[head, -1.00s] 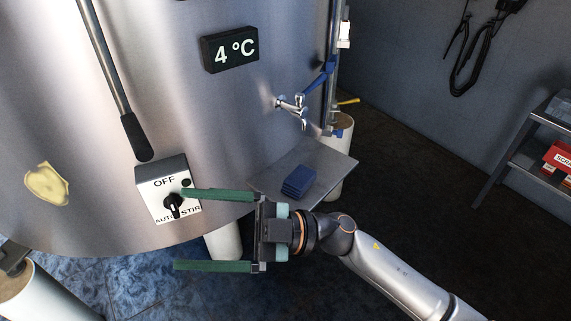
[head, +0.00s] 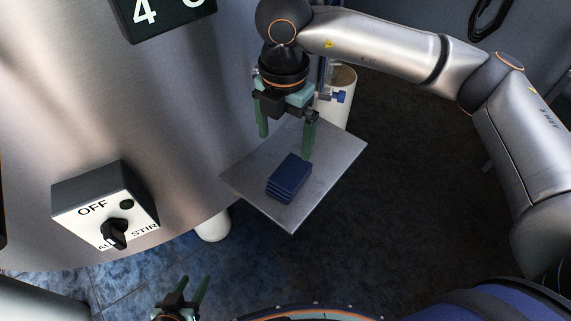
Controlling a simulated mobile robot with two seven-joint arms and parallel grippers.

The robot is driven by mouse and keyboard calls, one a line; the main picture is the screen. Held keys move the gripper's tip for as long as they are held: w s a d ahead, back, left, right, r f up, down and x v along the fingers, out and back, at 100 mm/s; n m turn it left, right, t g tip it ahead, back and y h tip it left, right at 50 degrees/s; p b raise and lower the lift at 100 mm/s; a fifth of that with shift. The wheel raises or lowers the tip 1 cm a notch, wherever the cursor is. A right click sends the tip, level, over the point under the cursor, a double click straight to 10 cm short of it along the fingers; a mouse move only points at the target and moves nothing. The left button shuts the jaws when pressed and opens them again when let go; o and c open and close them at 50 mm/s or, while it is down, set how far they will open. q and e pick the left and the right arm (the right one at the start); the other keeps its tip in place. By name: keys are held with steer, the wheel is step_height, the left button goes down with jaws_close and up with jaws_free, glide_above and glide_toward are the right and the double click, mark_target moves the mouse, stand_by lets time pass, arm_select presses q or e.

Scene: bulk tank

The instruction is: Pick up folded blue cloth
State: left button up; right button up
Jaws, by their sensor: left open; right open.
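The folded blue cloth (head: 288,178) lies as a small layered stack on a metal shelf (head: 330,176) that sticks out from the tank. My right gripper (head: 286,146) hangs above the shelf, fingers pointing down, just behind the cloth in the picture. Its green fingers are open and nothing is between them. One fingertip shows close to the cloth's far edge; I cannot tell whether they touch. My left gripper (head: 196,284) is low at the bottom of the view, open and empty, away from the shelf.
The steel tank (head: 180,100) fills the left side. A control box with a knob (head: 108,208) sits on the tank left of the shelf. A display (head: 160,14) is above it. A blue-handled valve (head: 341,97) shows behind the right gripper. Dark floor lies right of the shelf.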

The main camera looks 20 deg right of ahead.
glide_above(286, 177)
step_height(286, 177, down, 6)
steer(key=shift+w+r, duration=0.1)
steer(key=shift+w, duration=0.05)
steer(key=shift+f, duration=3.15)
steer(key=c, duration=1.3)
steer(key=shift+r, duration=0.15)
